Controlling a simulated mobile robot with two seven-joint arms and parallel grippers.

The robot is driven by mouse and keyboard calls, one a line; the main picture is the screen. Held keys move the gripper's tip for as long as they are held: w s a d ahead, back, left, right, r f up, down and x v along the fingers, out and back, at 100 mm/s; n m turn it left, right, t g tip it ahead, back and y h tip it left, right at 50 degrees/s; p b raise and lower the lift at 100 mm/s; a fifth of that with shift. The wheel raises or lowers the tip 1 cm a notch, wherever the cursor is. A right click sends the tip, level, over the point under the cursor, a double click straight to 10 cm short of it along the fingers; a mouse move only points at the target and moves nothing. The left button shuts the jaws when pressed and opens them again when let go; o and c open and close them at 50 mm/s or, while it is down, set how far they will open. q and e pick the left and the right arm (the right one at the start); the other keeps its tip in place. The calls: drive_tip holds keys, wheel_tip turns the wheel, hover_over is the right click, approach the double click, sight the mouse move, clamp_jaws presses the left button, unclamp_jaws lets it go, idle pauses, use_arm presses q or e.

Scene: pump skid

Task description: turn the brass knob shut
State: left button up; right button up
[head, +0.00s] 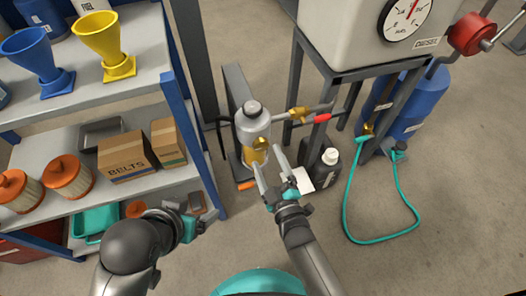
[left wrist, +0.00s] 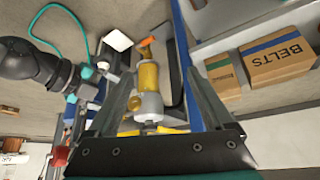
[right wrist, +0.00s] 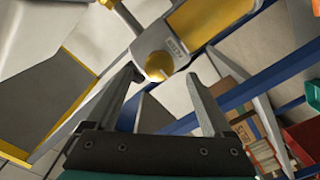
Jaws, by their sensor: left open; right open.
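The brass knob (head: 260,143) is on the front of a grey filter unit (head: 252,122) with a yellow lower part. My right gripper (head: 267,161) is open just in front of it. In the right wrist view the round knob (right wrist: 159,66) shows between and beyond the open fingertips (right wrist: 162,74); touching cannot be told. My left gripper is open and empty; its fingers (left wrist: 160,76) show in the left wrist view, with the filter unit (left wrist: 148,78) beyond them.
A shelf (head: 150,84) with funnels, a belts box (head: 127,157) and orange filters stands left. A brass valve with a red handle (head: 321,118) is right of the filter unit. A black bottle (head: 325,167) stands below. A teal hose (head: 383,238) lies on the right floor.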

sight(262, 148)
drive_tip(key=b+x, duration=0.1)
drive_tip(key=x, duration=0.1)
drive_tip(key=shift+w+a, duration=0.15)
drive_tip(key=shift+w, duration=0.2)
use_arm(q)
drive_tip(key=shift+w+d+f+t+h+b, duration=0.15)
drive_tip(key=shift+w+d+t+h, duration=0.25)
drive_tip(key=shift+w+d+t, duration=0.5)
drive_tip(key=shift+w+d+t+h+b, duration=0.15)
drive_tip(key=shift+w+d+t+h, duration=0.25)
drive_tip(key=shift+w+d+t, duration=0.45)
use_arm(e)
drive_tip(key=shift+w+a, duration=0.25)
drive_tip(key=shift+w, duration=0.4)
use_arm(q)
drive_tip(key=shift+s+d, duration=0.2)
drive_tip(key=shift+s, duration=0.05)
use_arm(e)
drive_tip(key=shift+c, duration=0.3)
clamp_jaws()
